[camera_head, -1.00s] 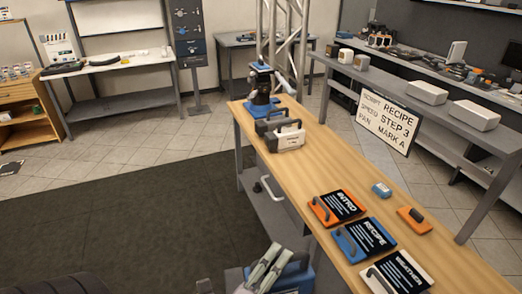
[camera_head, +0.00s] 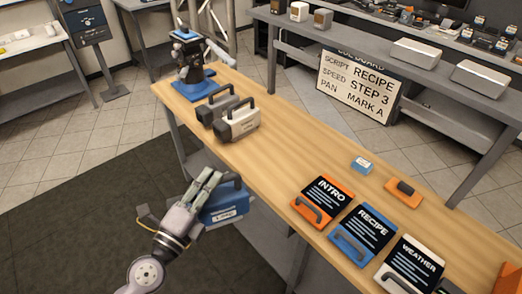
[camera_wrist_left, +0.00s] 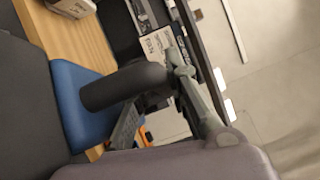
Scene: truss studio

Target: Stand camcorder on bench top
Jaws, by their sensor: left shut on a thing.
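A blue camcorder (camera_head: 226,207) with a dark top handle and a white label hangs roughly upright at the bench's left edge in the head view. My left gripper (camera_head: 209,183) is shut on its handle. In the left wrist view, the fingers (camera_wrist_left: 152,92) lie around the dark handle (camera_wrist_left: 122,86), with the blue body (camera_wrist_left: 78,100) beside it. The bench top (camera_head: 290,160) is light wood. Whether the camcorder's underside clears the bench top cannot be told. My right gripper is not in view.
A white camcorder (camera_head: 238,124) and a grey camcorder (camera_head: 212,108) stand farther along the bench, before a blue-based device (camera_head: 193,80). Intro (camera_head: 322,200), recipe (camera_head: 362,236) and weather (camera_head: 412,268) boards lie nearer. Bare wood lies between the camcorders and boards.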

